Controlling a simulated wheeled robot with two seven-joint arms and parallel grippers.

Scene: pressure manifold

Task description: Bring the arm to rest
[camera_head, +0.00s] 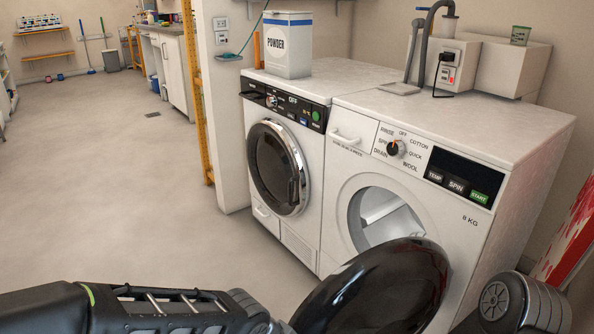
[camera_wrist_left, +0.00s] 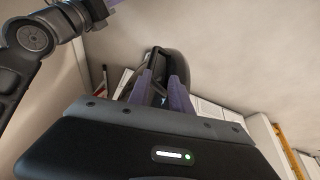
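My left arm (camera_head: 150,308) comes in from the left along the bottom of the head view; its gripper is not seen there. In the left wrist view my left gripper (camera_wrist_left: 162,86) has its two purple fingers apart, with a dark rounded shape, apparently the washer door, beyond them. My right arm (camera_head: 520,302) shows as a dark joint at the bottom right of the head view. It also shows in the left wrist view (camera_wrist_left: 35,38), where its far end is cut off by the top edge.
The right-hand washer (camera_head: 478,222) stands with its black domed door (camera_head: 385,290) swung open toward me. The left-hand machine (camera_head: 313,160) has its round door shut. A powder box (camera_head: 288,50) stands on top. A red-and-white panel (camera_head: 572,235) leans at right. Floor (camera_head: 110,190) at left is clear.

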